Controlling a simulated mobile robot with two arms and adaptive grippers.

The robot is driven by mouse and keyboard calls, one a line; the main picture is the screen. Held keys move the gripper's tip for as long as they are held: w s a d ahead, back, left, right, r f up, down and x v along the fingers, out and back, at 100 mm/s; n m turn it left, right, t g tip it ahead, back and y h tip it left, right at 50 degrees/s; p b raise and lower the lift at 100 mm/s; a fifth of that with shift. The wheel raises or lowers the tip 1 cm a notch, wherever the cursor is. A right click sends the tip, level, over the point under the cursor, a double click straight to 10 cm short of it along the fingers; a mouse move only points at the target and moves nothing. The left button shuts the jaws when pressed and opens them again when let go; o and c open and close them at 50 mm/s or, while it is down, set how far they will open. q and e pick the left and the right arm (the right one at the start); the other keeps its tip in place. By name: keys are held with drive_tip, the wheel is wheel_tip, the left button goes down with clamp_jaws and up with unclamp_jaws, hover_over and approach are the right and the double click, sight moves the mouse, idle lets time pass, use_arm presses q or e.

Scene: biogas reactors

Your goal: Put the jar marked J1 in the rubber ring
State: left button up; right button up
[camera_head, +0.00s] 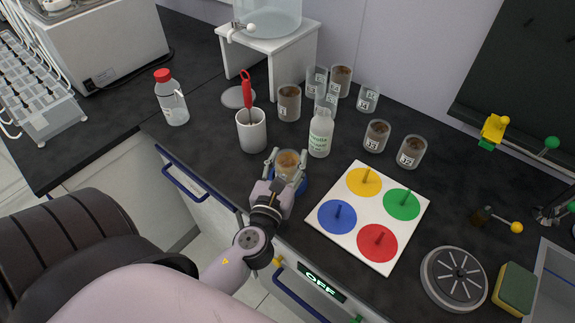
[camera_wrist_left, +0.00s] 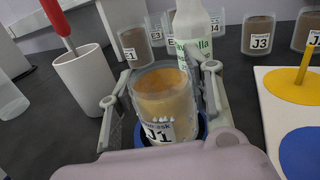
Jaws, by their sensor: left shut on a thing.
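The jar marked J1 (camera_wrist_left: 163,108) is clear, with brown-orange contents and a white label. In the head view the jar (camera_head: 288,163) stands between the fingers of my left gripper (camera_head: 286,172), which is shut on it. The blue rubber ring (camera_head: 301,185) is at the jar's base near the counter's front edge. In the left wrist view the ring (camera_wrist_left: 203,124) shows on both sides of the jar's lower part. The gripper hides the front of the ring, so I cannot tell whether the jar's base rests down inside it. My right gripper is not in view.
A white cup (camera_head: 251,131) with a red-handled tool stands left of the jar. A white bottle (camera_head: 321,132) stands close behind. The white board with coloured discs (camera_head: 342,238) lies right. Several other jars (camera_head: 377,136) stand farther back. A red-capped bottle (camera_head: 172,98) stands left.

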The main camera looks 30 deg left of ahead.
use_arm(q)
drive_tip(key=shift+f, duration=0.5)
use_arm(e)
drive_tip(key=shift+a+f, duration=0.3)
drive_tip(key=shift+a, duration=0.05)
use_arm(q)
drive_tip(key=shift+f, duration=0.1)
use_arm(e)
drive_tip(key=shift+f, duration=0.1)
use_arm(q)
drive_tip(key=o, duration=1.1)
drive_tip(key=shift+f, duration=0.1)
drive_tip(key=o, duration=0.4)
drive_tip(key=shift+o, duration=0.2)
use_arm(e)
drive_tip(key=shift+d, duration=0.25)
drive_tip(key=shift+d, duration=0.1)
